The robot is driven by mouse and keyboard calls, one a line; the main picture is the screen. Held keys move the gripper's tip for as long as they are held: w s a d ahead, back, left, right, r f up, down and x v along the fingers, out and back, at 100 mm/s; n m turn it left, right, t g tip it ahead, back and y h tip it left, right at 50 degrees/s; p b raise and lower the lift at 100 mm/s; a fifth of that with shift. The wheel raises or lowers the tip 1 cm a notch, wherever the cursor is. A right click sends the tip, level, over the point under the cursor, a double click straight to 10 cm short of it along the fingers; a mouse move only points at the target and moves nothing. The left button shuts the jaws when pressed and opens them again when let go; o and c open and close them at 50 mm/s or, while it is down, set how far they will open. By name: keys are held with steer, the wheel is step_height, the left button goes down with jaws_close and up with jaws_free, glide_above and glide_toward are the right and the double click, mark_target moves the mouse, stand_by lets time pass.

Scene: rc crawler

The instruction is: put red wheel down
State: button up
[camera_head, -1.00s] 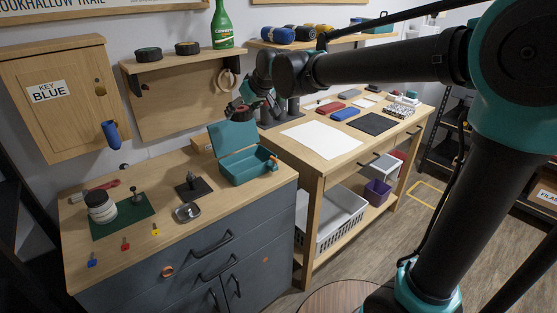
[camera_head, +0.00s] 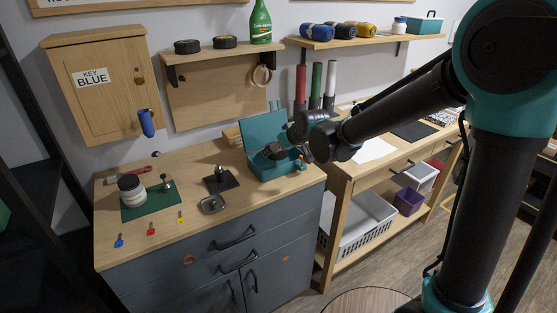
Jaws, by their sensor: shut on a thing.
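The red wheel (camera_head: 273,151), a dark tyre with a little red showing, is at the opening of the teal box (camera_head: 266,172). The box stands with its lid (camera_head: 262,128) raised at the right end of the grey cabinet's wooden top. My gripper (camera_head: 283,153) comes in from the right and is shut on the wheel. The arm partly hides the box's right side. I cannot tell whether the wheel touches the box floor.
A black stand (camera_head: 221,180) and a metal dish (camera_head: 213,204) are left of the box. Several keys (camera_head: 150,229) lie in front. A shelf (camera_head: 221,55) and a key cabinet (camera_head: 98,88) hang above.

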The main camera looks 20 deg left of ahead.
mark_target(278, 160)
steer(key=shift+f, duration=2.1)
steer(key=o, duration=1.2)
steer(key=shift+f, duration=0.1)
steer(key=shift+c, duration=0.2)
steer(key=v, duration=1.2)
steer(key=d+f+m+h, duration=0.2)
steer(key=d+f, duration=0.1)
steer(key=d, duration=0.8)
steer(key=s+d+f+m+h, duration=0.2)
steer(key=s+d+f+m, duration=0.2)
steer(key=d, duration=1)
steer(key=s+d+f+m+g+h, duration=0.1)
steer(key=s+d+f+m, duration=0.3)
steer(key=d, duration=1)
steer(key=s+f+h, duration=0.1)
steer(key=s+f, duration=0.2)
steer(key=s, duration=0.2)
steer(key=shift+s+f+g+h, duration=0.15)
steer(key=shift+f+g+h, duration=0.15)
steer(key=shift+h, duration=0.1)
